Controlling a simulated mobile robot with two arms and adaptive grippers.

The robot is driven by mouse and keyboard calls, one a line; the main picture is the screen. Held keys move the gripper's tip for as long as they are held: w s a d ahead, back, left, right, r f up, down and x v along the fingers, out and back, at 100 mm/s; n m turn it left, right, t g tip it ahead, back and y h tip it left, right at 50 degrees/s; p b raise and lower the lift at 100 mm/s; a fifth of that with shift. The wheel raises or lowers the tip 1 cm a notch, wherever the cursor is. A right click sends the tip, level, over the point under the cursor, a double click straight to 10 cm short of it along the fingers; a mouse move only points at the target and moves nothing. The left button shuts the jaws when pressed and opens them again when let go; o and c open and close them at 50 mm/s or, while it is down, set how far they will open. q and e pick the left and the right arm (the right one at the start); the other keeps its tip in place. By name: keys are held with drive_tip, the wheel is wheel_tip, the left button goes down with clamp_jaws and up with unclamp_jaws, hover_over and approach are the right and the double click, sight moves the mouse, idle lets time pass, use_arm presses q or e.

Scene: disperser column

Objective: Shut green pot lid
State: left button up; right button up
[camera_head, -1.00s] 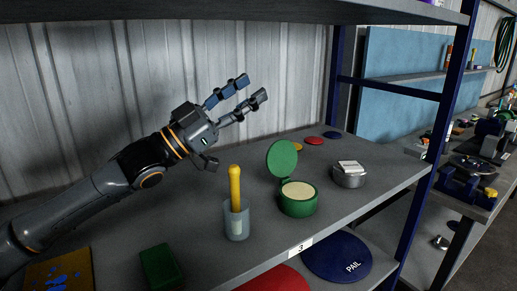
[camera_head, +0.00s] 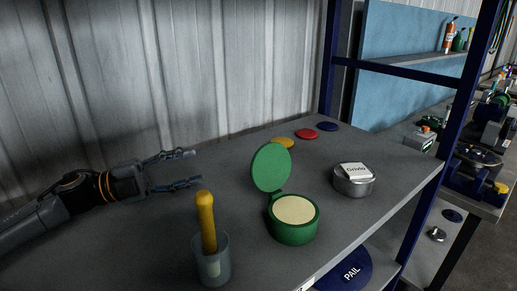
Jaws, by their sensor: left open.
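A round green pot (camera_head: 292,231) with a cream-coloured top stands on the grey shelf. Its round green lid (camera_head: 271,168) stands upright, tilted back, joined to the pot's rear rim by a hinge. My left gripper (camera_head: 197,168) comes in from the left above the shelf, to the left of the lid. Its fingers are apart, point right and hold nothing. A clear gap lies between the fingertips and the lid. My right gripper is not in view.
A clear cup (camera_head: 212,265) with a yellow-handled tool (camera_head: 206,222) stands left of the pot, near my left gripper. A metal tin (camera_head: 353,181) stands to the right. Yellow (camera_head: 283,144), red (camera_head: 306,134) and blue (camera_head: 328,126) discs lie behind. A blue post (camera_head: 425,195) bounds the shelf's right.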

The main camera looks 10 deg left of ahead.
use_arm(q)
drive_tip(key=p, duration=0.3)
approach(268, 166)
drive_tip(key=w+a+r, duration=0.2)
drive_tip(key=w, duration=0.1)
drive_tip(key=f+p+x, duration=0.1)
drive_tip(key=p+x, duration=0.2)
drive_tip(key=x, duration=0.5)
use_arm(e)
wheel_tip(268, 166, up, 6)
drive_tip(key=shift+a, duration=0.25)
use_arm(q)
drive_tip(key=shift+f, duration=0.1)
drive_tip(key=shift+c, duration=0.2)
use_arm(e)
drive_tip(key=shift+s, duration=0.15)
use_arm(q)
clamp_jaws()
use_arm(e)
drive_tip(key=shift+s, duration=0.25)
